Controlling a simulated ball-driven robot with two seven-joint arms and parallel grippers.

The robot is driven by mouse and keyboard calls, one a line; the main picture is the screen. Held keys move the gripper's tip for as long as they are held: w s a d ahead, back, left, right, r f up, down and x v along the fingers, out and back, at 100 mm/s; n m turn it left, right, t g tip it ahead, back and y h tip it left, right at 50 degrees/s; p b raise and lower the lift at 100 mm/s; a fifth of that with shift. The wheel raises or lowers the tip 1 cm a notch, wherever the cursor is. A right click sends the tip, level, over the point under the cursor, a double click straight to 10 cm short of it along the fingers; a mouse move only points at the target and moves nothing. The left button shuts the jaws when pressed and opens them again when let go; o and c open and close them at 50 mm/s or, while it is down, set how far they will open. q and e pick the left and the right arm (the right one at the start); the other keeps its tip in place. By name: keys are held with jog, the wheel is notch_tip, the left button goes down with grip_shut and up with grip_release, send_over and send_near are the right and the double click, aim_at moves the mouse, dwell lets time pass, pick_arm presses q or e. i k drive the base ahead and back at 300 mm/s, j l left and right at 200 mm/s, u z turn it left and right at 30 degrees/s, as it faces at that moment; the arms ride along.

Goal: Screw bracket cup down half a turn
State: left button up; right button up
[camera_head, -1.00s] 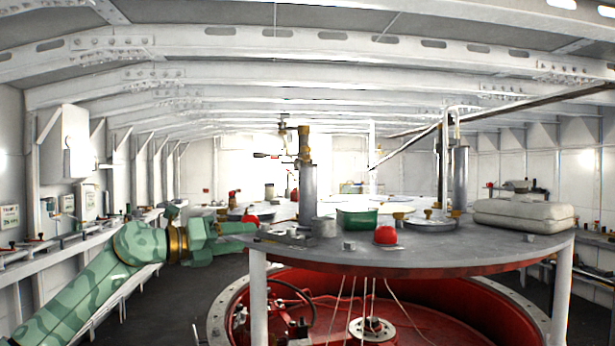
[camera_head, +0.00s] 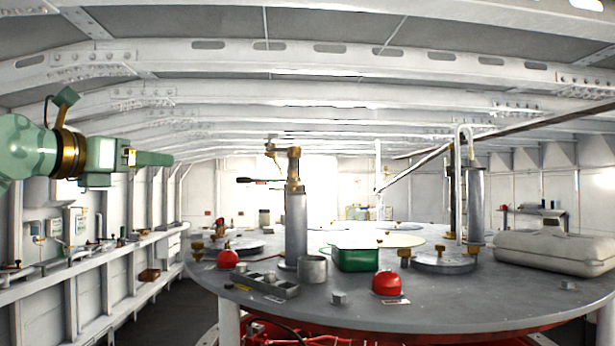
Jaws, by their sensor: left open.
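My left gripper (camera_head: 153,158) is green, raised at the upper left and pointing right. It is open, with nothing seen in it, well apart from the things on the table. A grey column (camera_head: 296,228) stands upright on the table, with a brass bracket fitting (camera_head: 293,168) and a dark-handled lever (camera_head: 247,181) near its top. A short grey cup (camera_head: 312,268) stands beside the column's foot. I cannot tell which part is the bracket cup. My right gripper is not in view.
The round grey table (camera_head: 450,303) also bears a green box (camera_head: 355,258), red domes (camera_head: 387,283), a tray of small parts (camera_head: 265,284), a pump (camera_head: 476,205) and a pale case (camera_head: 553,250). A long bar (camera_head: 412,172) slants above the right side. The air between gripper and column looks free.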

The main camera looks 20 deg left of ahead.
aim_at(293, 174)
jog(key=i, duration=1.35)
